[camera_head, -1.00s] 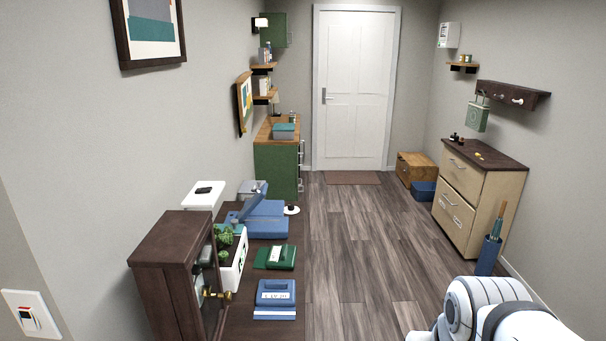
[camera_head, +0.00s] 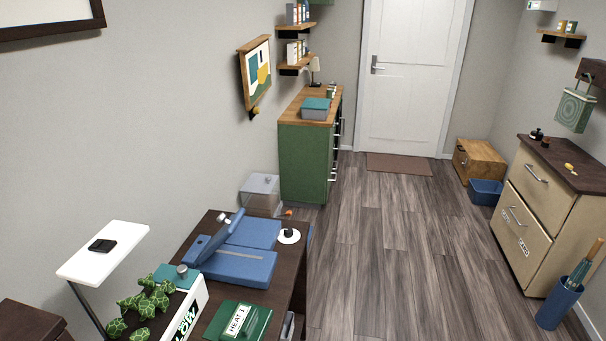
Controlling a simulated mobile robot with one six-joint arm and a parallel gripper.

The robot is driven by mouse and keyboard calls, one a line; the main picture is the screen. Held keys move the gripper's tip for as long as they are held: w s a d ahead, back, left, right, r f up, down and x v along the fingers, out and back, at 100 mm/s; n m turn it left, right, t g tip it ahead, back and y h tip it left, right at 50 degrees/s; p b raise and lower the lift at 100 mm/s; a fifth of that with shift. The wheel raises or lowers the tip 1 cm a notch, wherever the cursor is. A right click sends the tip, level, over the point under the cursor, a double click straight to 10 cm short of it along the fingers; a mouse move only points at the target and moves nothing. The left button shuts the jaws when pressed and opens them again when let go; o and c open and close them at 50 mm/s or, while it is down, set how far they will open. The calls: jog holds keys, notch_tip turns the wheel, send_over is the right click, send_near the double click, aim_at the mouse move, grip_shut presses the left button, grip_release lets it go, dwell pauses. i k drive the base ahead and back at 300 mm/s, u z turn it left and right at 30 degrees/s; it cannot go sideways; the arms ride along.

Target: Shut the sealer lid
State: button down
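A blue device (camera_head: 238,268) on the dark desk (camera_head: 290,262) at lower centre left looks like the sealer. A narrow blue arm or lid (camera_head: 207,243) stands tilted up from its left side, with a small light knob near its upper end. The lid is raised, apart from the flat base. A flat blue panel (camera_head: 256,232) lies just behind the base; I cannot tell whether it is part of the device. My gripper is out of view, so its position relative to the sealer does not show.
A white stand (camera_head: 104,250) is to the left. A white round base (camera_head: 289,236) sits to the right. The floor (camera_head: 375,250) right of the desk is clear.

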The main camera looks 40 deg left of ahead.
aim_at(229, 230)
jog(key=u, duration=0.65)
jog(key=i, duration=1.55)
jog(key=u, duration=1.05)
jog(key=k, duration=0.7)
jog(key=u, duration=0.15)
jog(key=i, duration=0.75)
jog(key=z, duration=0.1)
